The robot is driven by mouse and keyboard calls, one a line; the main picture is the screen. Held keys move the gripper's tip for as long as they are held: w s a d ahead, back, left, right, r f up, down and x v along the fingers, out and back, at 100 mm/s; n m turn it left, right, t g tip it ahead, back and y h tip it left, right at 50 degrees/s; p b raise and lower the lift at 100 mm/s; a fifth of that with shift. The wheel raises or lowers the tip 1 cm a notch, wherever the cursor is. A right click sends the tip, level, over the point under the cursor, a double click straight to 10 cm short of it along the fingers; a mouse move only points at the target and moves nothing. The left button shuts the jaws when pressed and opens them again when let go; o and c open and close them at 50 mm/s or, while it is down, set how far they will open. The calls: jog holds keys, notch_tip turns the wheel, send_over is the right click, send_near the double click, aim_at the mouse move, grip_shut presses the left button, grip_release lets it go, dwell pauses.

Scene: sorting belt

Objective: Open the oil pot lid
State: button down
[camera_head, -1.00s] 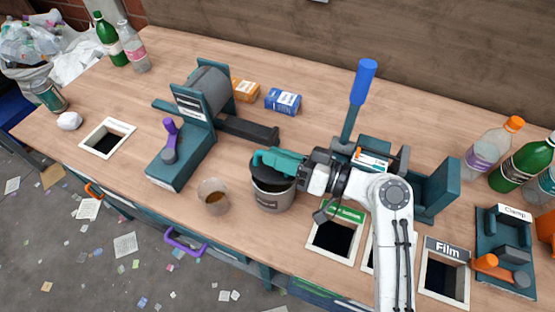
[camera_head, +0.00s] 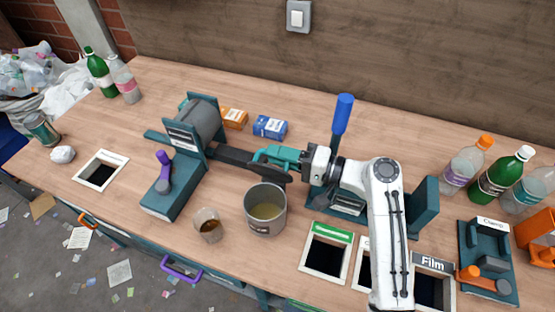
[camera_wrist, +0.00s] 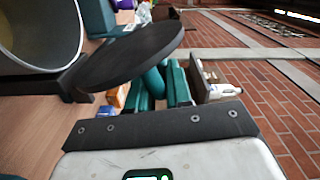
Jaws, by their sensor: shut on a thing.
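The oil pot (camera_head: 266,221) stands on the bench, a grey round pot. Its top is uncovered and yellowish liquid shows inside. My teal gripper (camera_head: 270,155) is just behind the pot, above the bench, shut on the dark round lid (camera_head: 266,172). The lid is clear of the pot's mouth and looks tilted. In the wrist view the lid (camera_wrist: 132,57) is a dark disc at the teal fingers (camera_wrist: 155,82), and the pot's rim (camera_wrist: 78,45) shows at upper left, apart from it. The exact grip point is partly hidden behind the lid.
A cup of brown liquid (camera_head: 208,226) stands left of the pot. A teal machine with a grey drum (camera_head: 190,125) is further left. Blue (camera_head: 270,127) and orange (camera_head: 235,118) boxes lie behind. A lever with blue handle (camera_head: 343,113) rises right of my gripper. Sorting holes (camera_head: 327,250) lie at right.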

jog(key=shift+w+r, duration=0.25)
jog(key=shift+w, duration=0.3)
jog(key=shift+w+d, duration=0.1)
jog(key=c, duration=1.3)
grip_release()
jog(key=shift+f, duration=0.1)
jog(key=shift+o, duration=0.9)
jog(key=shift+f, duration=0.1)
notch_tip(320, 180, up, 3)
jog(key=shift+f+b, duration=0.2)
jog(key=shift+b, duration=0.5)
jog(key=o, duration=0.4)
jog(key=r, duration=0.1)
jog(key=s+r, duration=0.2)
jog(key=r, duration=0.1)
jog(key=shift+s+d+r, duration=0.1)
jog(key=shift+s+d, duration=0.1)
jog(key=shift+s, duration=0.05)
jog(key=s+r, duration=0.1)
jog(key=s+d+r, duration=0.1)
jog(key=shift+s+r, duration=0.2)
jog(key=shift+r, duration=0.1)
jog(key=c, duration=0.4)
jog(key=s+d+r+b, duration=0.1)
jog(key=s+r, duration=0.2)
jog(key=s, duration=0.6)
jog(key=shift+d+r, duration=0.25)
jog(key=shift+r, duration=0.1)
